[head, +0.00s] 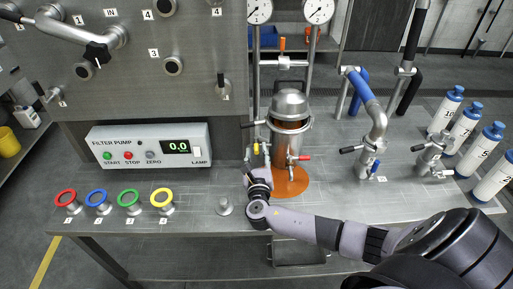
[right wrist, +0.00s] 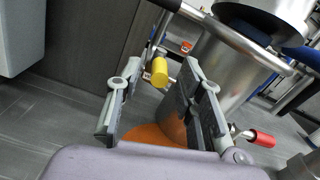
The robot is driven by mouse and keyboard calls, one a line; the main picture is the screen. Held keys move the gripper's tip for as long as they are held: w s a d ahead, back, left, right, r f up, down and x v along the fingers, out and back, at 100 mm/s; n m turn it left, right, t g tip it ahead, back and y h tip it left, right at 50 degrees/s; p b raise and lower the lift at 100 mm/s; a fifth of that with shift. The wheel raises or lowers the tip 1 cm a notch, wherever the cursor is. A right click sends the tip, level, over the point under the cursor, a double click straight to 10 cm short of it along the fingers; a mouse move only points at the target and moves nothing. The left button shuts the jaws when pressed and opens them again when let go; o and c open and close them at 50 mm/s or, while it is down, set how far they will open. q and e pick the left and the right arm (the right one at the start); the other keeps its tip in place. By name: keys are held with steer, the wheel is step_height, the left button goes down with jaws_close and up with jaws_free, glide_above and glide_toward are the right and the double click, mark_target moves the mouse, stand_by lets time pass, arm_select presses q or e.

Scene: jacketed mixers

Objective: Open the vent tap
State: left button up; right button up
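A steel filter vessel (head: 289,103) with a domed lid and an orange-brown body stands on the steel bench, with small taps on its sides. One tap has a yellow handle (right wrist: 160,72), on the vessel's left side. Another has a red handle (right wrist: 262,138), which also shows in the head view (head: 303,158). I see no label telling which is the vent tap. My right gripper (head: 249,174) is low at the vessel's front left. In the right wrist view its fingers (right wrist: 158,92) are apart, with the yellow handle showing beyond the gap between them. My left gripper is not in view.
An orange patch (head: 293,187) lies under the vessel. A filter pump box (head: 151,146) and several coloured rings (head: 129,198) stand at left. A curved steel pipe (head: 372,110) with valves and several white bottles (head: 485,150) are at right.

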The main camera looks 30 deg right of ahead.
mark_target(256, 145)
steer(key=shift+x, duration=1.15)
steer(key=shift+c, duration=0.5)
jaws_close()
